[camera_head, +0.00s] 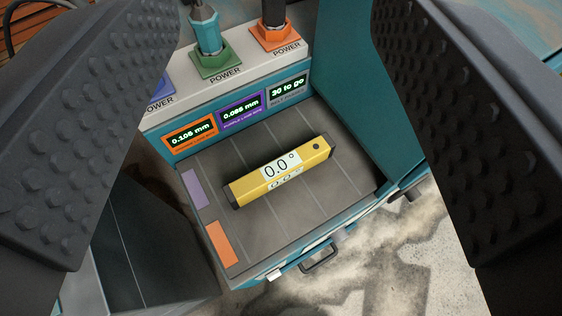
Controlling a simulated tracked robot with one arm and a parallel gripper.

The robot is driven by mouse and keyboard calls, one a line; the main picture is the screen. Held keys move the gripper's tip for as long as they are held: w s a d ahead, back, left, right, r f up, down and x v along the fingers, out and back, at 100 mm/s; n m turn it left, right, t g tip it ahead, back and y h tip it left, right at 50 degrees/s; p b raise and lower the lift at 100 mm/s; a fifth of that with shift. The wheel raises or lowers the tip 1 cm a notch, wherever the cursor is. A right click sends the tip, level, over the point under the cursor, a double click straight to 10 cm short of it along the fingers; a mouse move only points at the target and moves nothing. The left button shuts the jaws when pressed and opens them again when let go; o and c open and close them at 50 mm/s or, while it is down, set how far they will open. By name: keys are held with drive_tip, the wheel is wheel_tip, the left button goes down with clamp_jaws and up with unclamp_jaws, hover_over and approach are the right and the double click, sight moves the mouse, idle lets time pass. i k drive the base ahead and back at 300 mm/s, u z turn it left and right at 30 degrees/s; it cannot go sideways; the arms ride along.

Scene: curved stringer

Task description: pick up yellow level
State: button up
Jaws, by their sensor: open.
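The yellow level (306,158) is a short yellow bar with dark ends and a white label reading 0.0°. It lies slightly slanted on the grey slotted top (262,238) of a teal cabinet, near the middle of the view. My gripper (275,140) is open. Its two black studded fingers show large at the left and right edges. The level lies between them in the picture, farther from the camera, and neither finger appears to touch it.
Behind the level stands a panel with several small displays (240,106) and plugs in green (216,60) and orange (275,36) POWER sockets. A teal wall (355,85) rises to the right. A handle (320,261) sticks out at the front. Stained floor (400,260) lies lower right.

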sight(240, 192)
drive_tip(key=u, duration=1.85)
drive_tip(key=k, duration=1.25)
drive_tip(key=z, duration=0.4)
drive_tip(key=i, duration=1)
